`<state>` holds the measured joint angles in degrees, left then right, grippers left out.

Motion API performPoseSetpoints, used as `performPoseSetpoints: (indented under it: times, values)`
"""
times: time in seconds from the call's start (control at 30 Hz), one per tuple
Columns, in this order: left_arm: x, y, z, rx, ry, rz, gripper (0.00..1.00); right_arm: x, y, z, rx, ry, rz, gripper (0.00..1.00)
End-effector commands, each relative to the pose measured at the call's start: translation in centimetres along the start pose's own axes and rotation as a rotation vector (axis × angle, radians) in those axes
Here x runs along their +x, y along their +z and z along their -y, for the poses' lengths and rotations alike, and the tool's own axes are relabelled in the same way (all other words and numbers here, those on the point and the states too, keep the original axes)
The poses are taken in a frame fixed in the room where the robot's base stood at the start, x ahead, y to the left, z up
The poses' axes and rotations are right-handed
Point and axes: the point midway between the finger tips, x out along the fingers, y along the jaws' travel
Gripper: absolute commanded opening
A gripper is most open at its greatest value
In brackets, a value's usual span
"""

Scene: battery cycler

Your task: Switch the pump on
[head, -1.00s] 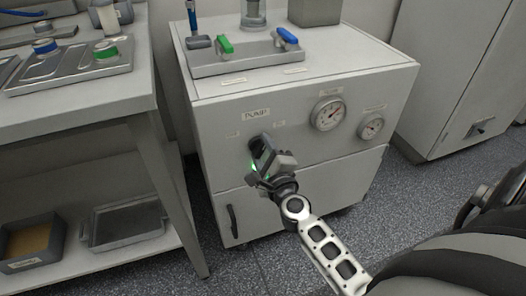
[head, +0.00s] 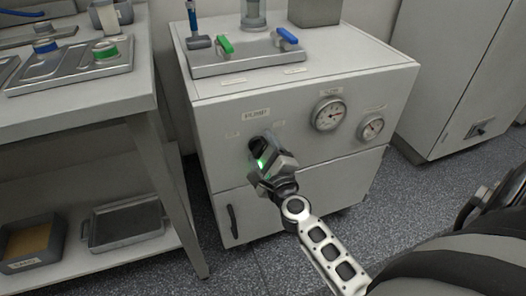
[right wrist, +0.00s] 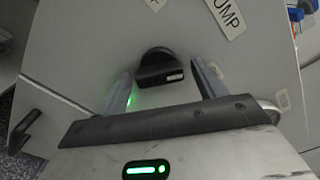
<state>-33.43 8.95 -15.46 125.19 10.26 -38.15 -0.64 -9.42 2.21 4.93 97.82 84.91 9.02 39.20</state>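The pump panel is the front of a grey cabinet (head: 225,160), with a PUMP label (head: 256,114) above a black knob (head: 255,145). My right gripper (head: 265,158) is at this knob in the head view and partly covers it. In the right wrist view the black knob (right wrist: 158,68) has a small white mark and sits between the two fingers of my right gripper (right wrist: 163,84). The fingers are apart, with a visible gap on each side of the knob. The PUMP label (right wrist: 226,14) shows at the top. My left gripper is not in view.
A tray with green and blue valve handles (head: 240,63) stands on top. A bench (head: 85,107) with a lower shelf is at left, another cabinet (head: 450,70) at right. The floor in front is clear.

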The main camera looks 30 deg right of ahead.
Motion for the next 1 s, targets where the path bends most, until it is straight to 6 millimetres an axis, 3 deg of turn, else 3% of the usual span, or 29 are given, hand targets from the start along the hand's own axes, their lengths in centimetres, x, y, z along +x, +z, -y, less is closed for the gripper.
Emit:
performPoseSetpoints:
  times: [0.27,0.67,0.8,1.0]
  values:
    - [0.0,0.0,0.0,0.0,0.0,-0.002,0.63,-1.4,-0.1,-0.1,-0.002,0.001,0.0,0.69]
    - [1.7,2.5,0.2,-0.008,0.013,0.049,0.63,-10.6,-0.2,-0.3,-0.003,0.004,0.0,0.69]
    - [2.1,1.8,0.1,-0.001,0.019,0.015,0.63,-13.3,-0.2,-0.2,-0.002,0.003,0.0,0.69]
    - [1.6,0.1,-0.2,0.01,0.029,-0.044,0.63,-15.5,-0.1,-0.1,-0.001,0.001,0.001,0.69]
